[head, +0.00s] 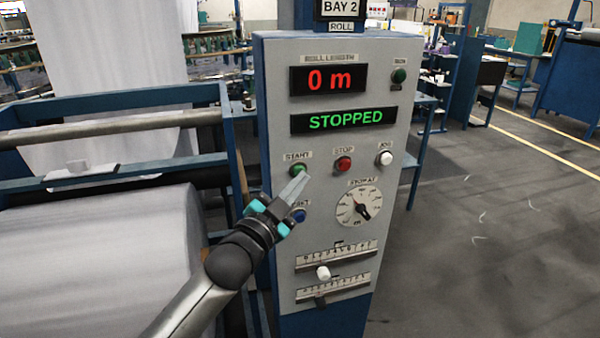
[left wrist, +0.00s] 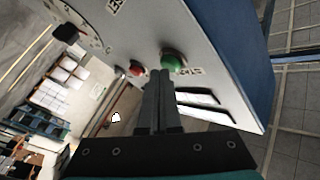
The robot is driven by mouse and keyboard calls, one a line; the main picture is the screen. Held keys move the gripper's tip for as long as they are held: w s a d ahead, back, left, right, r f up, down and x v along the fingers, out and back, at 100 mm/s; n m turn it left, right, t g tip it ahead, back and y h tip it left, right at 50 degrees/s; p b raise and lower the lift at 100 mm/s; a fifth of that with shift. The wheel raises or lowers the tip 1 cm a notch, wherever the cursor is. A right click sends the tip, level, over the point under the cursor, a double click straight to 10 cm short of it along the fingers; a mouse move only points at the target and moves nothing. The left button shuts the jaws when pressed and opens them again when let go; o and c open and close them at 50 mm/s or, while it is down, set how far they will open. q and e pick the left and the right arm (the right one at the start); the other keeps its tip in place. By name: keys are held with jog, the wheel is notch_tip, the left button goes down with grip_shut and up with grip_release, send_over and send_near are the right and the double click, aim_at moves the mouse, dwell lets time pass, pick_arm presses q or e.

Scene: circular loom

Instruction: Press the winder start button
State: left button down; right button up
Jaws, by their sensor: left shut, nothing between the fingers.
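The green start button (head: 298,170) sits on the left side of the grey control panel (head: 385,60), under a START label. The panel reads 0 m and STOPPED. My left gripper (head: 302,176) is shut and empty, its fingertips just below and beside the start button in the head view. In the left wrist view the green button (left wrist: 174,60) is just beyond the shut fingertips (left wrist: 158,72). I cannot tell whether they touch it. The red stop button (head: 343,164) is to its right. My right gripper is not in view.
A white button (head: 385,158), a blue button (head: 298,215), a dial (head: 359,206) and two sliders (head: 323,272) share the panel. A blue loom frame with a large white fabric roll (head: 100,255) stands at left.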

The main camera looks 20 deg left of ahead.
pick_arm(q)
jog(key=shift+w+a, duration=0.15)
dwell(0.5)
jog(key=shift+s+d+p, duration=0.45)
jog(key=shift+s+d, duration=0.05)
jog(key=shift+s, duration=0.25)
jog(key=s+d, duration=0.1)
jog(key=s, duration=0.1)
jog(key=s+d+p, duration=0.1)
jog(key=s, duration=0.1)
jog(key=shift+d+p, duration=0.3)
jog(key=shift+d, duration=0.1)
dwell(0.5)
